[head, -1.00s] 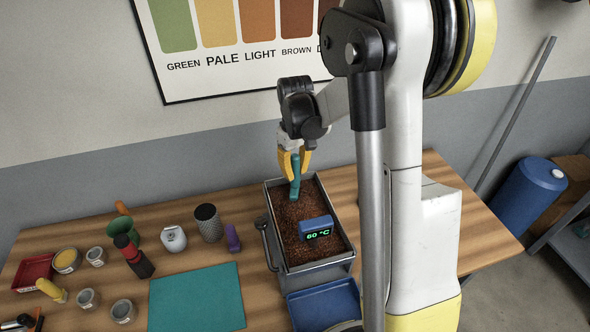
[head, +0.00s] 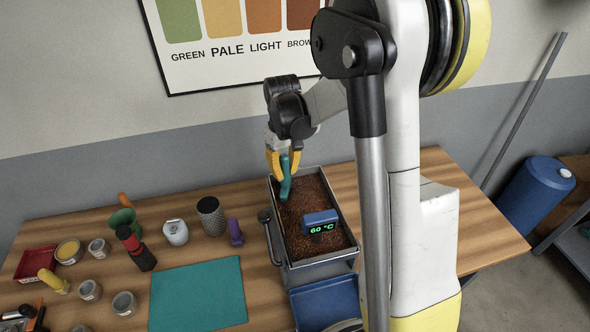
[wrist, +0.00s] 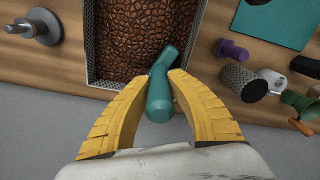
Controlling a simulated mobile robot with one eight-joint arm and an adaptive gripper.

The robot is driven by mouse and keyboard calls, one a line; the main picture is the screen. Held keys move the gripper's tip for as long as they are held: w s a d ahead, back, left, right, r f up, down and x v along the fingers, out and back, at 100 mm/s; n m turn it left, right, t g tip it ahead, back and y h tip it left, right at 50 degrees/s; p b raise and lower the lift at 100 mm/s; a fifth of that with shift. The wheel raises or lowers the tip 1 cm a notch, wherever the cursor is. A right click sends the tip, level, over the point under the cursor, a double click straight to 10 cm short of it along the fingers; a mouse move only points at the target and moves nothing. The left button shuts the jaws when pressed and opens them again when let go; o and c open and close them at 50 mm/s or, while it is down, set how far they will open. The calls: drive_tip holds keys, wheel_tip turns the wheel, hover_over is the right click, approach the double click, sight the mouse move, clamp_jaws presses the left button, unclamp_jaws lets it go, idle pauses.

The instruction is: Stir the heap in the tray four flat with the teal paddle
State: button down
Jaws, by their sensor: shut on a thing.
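My gripper (head: 284,160) has yellow fingers and is shut on the teal paddle (head: 285,184), which points down into the far left part of the tray. In the wrist view the paddle (wrist: 159,98) sits between the two fingers (wrist: 160,92), its far end over the beans near the tray's side. The grey metal tray (head: 319,272) is filled with brown beans (head: 310,190). In the wrist view the beans (wrist: 140,35) look fairly level, with a darker patch beside the paddle. Whether the paddle's tip is in the beans is hard to tell.
A teal mat (head: 197,292), a purple item (head: 235,232), a grey textured cup (head: 211,216) and several tins stand to the left.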

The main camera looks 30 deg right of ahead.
drive_tip(key=shift+w+a, duration=0.1)
drive_tip(key=shift+a, duration=0.2)
drive_tip(key=s+d, duration=0.1)
drive_tip(key=d, duration=0.5)
drive_tip(key=s+d, duration=0.1)
drive_tip(key=d, duration=0.2)
drive_tip(key=shift+s+d+b, duration=0.25)
drive_tip(key=shift+s+b, duration=0.1)
drive_tip(key=w+a, duration=0.1)
drive_tip(key=a, duration=0.5)
drive_tip(key=w+a, duration=0.1)
drive_tip(key=a, duration=0.2)
drive_tip(key=shift+w+a+b, duration=0.25)
drive_tip(key=shift+w+b, duration=0.05)
drive_tip(key=shift+w, duration=0.05)
